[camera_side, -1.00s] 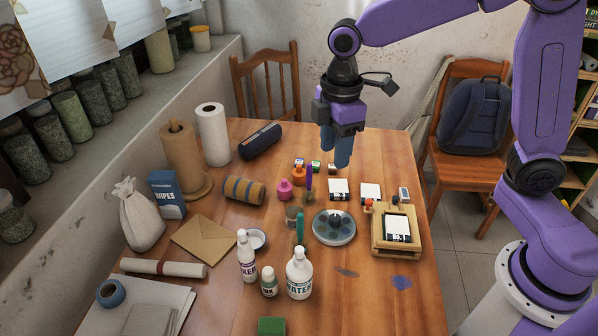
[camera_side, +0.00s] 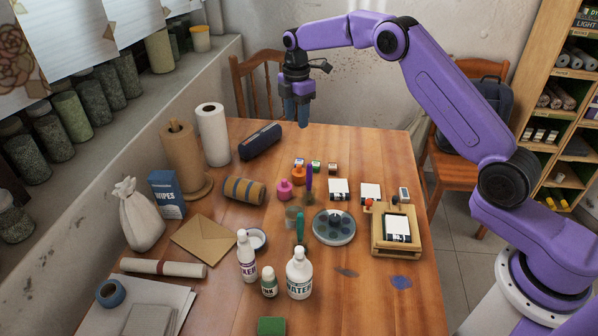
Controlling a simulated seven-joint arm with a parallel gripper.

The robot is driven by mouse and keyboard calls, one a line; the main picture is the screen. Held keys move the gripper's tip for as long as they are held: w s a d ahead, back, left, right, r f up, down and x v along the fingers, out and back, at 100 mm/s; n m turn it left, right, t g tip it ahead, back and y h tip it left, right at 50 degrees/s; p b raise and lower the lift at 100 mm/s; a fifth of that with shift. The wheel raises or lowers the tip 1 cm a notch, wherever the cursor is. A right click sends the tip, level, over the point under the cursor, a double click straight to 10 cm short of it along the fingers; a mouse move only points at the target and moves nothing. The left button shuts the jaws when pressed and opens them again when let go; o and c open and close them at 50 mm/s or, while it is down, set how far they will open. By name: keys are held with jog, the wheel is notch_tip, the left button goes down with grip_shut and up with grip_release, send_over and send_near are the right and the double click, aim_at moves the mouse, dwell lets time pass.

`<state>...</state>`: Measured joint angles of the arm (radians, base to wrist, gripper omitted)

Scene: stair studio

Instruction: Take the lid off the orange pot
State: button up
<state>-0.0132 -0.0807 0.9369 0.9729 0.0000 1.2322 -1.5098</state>
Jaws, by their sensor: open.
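The small orange pot (camera_side: 298,177) stands on the wooden table, behind and a little right of a pink pot (camera_side: 284,190). It has a narrow knob-like top that looks like its lid in place; it is too small to tell the seam. My gripper (camera_side: 299,122) is above the back edge of the table, beyond the orange pot in the picture and apart from it. Its blue fingers point down, open, with nothing seen between them.
Small ink jars (camera_side: 316,166) stand just right of the orange pot. A purple upright tool (camera_side: 309,178) is close in front. A striped roll (camera_side: 244,190) and a dark blue case (camera_side: 260,141) lie to the left. A round palette (camera_side: 334,227) lies in front. The back right tabletop is clear.

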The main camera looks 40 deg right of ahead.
send_over(299, 170)
jog(key=f, duration=1.2)
jog(key=shift+w+f, duration=0.1)
jog(key=shift+w, duration=0.25)
jog(key=shift+d+f, duration=0.15)
jog(key=shift+f, duration=1.2)
jog(key=shift+d+f, duration=0.1)
jog(key=shift+f, duration=1.2)
grip_shut()
